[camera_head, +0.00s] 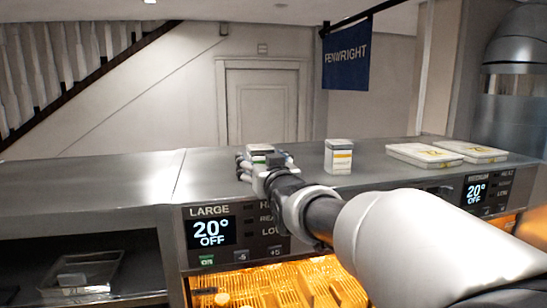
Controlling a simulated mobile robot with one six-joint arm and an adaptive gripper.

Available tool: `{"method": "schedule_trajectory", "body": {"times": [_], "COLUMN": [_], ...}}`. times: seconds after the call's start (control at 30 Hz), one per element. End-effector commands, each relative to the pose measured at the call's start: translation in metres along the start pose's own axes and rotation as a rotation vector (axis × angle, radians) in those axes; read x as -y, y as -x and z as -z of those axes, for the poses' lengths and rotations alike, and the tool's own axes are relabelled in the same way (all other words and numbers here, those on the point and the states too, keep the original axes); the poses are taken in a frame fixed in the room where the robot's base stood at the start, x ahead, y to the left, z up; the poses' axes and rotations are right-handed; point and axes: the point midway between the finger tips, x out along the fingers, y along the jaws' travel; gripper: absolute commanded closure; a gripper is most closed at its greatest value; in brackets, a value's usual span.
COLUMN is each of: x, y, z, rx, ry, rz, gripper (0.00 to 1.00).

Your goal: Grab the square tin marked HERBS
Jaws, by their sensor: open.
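My gripper (258,162) is over the steel counter top at the centre, seen from behind along my arm. It is open. A small square tin with a pale lid (260,147) shows just beyond it, at or between the fingers. Its lower part is hidden by the gripper, and I cannot tell whether they touch. A second upright square tin (339,157), white with a yellow-orange label band and grey lid, stands on the counter to the right, apart from my gripper. The lettering on both tins is too small to read, so I cannot tell which says HERBS.
Flat white containers (432,156) lie on the counter at the right. The steel counter (120,180) is clear at the left. Control panels (212,232) line its front, above lit orange fryer baskets (290,285). A tray (90,275) sits on the lower left shelf.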

Motion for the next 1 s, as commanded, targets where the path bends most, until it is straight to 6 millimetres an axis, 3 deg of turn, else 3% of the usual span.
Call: {"method": "schedule_trajectory", "body": {"times": [0.13,0.4,1.0], "x": [0.000,0.000,0.000], "y": [-0.018,-0.020,-0.020], "z": [0.002,0.001,0.001], "rx": [0.000,-0.001,-0.001], "ry": [0.000,0.000,0.000], "rz": [0.000,0.000,0.000], "gripper": [0.27,0.27,0.66]}}
